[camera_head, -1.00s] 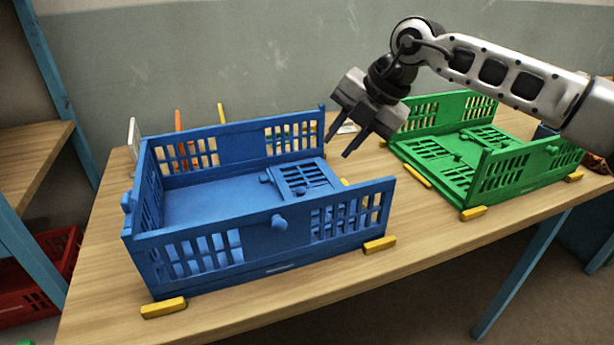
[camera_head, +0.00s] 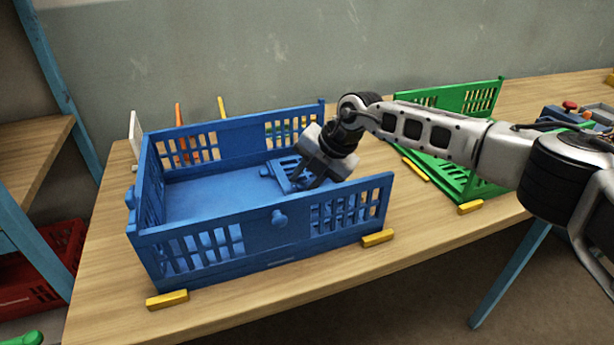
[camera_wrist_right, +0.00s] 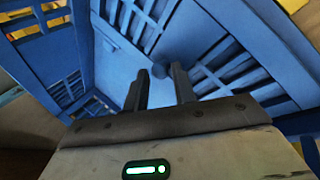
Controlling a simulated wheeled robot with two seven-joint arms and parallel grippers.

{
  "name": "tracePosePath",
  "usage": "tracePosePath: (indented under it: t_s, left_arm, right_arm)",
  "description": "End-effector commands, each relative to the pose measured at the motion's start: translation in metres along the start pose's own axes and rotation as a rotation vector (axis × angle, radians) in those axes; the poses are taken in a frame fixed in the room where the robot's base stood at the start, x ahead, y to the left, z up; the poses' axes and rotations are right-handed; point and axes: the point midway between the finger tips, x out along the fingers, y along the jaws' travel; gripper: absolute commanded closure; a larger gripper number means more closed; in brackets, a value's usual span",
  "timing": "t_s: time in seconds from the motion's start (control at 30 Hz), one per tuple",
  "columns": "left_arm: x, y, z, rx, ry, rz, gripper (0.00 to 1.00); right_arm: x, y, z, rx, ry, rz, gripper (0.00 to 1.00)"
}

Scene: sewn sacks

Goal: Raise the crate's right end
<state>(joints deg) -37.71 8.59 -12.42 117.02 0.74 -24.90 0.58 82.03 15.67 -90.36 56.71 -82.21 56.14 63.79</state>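The blue crate (camera_head: 250,240) stands on the table with its two long sides and left end upright. Its right end panel (camera_head: 283,172), a slotted piece, lies folded down inside, over the floor. My right gripper (camera_head: 306,184) reaches down into the crate at this panel and hides part of it. In the right wrist view its two fingers (camera_wrist_right: 161,88) are apart, with a small blue knob (camera_wrist_right: 159,71) showing between and just beyond their tips. Nothing is held between them; whether they touch the knob I cannot tell. My left gripper is not in view.
Yellow blocks (camera_head: 378,238) sit at the crate's corners. A green crate (camera_head: 440,170) stands to the right, partly behind my right arm. A box with a red button (camera_head: 570,105) is at the far right. A red crate (camera_head: 35,275) is low at left.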

Motion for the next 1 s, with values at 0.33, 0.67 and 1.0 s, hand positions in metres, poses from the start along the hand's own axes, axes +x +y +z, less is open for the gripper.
tracePosePath:
  t_s: [0.33,0.67,1.0]
  left_arm:
    - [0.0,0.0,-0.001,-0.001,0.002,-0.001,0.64]
    - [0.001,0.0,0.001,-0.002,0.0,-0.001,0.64]
    - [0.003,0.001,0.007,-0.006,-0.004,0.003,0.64]
  right_arm:
    - [-0.001,0.0,0.0,0.001,0.001,0.001,1.0]
    - [-0.01,0.0,0.005,0.039,0.058,0.07,1.0]
    - [-0.031,-0.003,0.018,0.128,0.209,0.246,1.0]
